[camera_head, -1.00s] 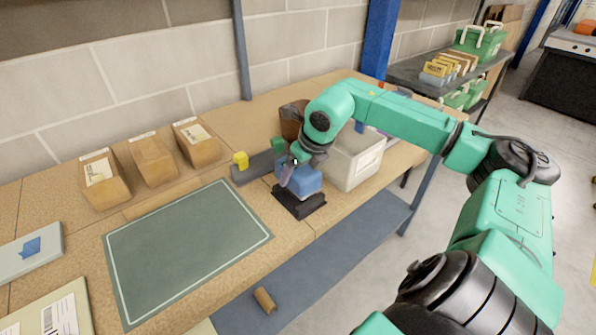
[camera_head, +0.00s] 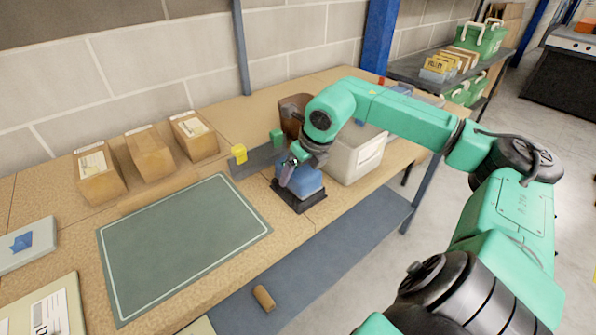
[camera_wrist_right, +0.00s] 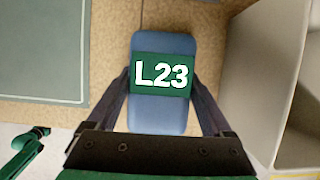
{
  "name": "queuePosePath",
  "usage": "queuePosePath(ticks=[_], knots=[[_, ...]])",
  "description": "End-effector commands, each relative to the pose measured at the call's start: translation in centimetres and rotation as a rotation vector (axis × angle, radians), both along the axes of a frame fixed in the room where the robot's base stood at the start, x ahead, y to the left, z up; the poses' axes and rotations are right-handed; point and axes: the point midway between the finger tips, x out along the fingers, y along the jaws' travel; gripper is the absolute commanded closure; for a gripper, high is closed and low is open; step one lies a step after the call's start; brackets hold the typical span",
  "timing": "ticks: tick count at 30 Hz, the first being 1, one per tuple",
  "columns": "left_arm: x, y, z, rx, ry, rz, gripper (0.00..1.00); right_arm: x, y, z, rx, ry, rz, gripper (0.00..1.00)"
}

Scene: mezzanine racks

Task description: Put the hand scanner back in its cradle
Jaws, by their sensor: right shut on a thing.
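The hand scanner looks like the blue block (camera_head: 309,183) with rounded corners, near the bench's front edge. In the right wrist view the scanner (camera_wrist_right: 158,115) carries a green label reading L23. My right gripper (camera_head: 288,177) is shut on it, one finger along each side. The black cradle (camera_head: 290,203) is directly under the scanner, and its front part shows. The scanner's underside is hidden, so I cannot tell whether it is seated or just above. My left gripper is not in view.
A pale grey bin (camera_head: 357,158) stands close to the right of the scanner. Behind are a grey strip (camera_head: 257,160), a yellow block (camera_head: 239,154) and a brown bin (camera_head: 291,108). A green mat (camera_head: 180,240) lies clear to the left. Cardboard boxes (camera_head: 150,155) stand along the back.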

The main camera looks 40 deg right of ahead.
Motion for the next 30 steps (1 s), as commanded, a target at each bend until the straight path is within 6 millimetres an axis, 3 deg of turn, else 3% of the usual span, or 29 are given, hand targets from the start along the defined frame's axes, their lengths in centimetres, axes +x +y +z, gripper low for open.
queuePosePath(ticks=[4, 5, 6, 14, 20, 26, 30], knots=[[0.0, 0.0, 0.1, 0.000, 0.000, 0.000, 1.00, 0.0, 0.0, 0.1, 0.000, -0.002, 0.000, 0.90], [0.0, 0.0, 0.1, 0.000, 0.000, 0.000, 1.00, 0.0, 0.0, 0.1, 0.000, -0.002, 0.000, 0.11], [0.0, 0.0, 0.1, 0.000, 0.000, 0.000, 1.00, 0.0, 0.0, 0.1, 0.000, -0.002, 0.000, 0.00], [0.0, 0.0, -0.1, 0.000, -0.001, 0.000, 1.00, 0.0, 0.0, 0.1, -0.001, 0.000, 0.000, 0.00], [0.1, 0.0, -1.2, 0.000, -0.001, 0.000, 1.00, -0.7, -0.2, 1.5, -0.007, -0.003, -0.001, 0.00], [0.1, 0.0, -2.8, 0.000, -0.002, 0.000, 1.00, -2.3, -0.1, 5.3, -0.006, -0.008, -0.001, 0.00], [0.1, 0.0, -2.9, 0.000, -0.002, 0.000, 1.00, -3.8, 0.0, 9.1, -0.003, -0.006, -0.003, 0.00]])
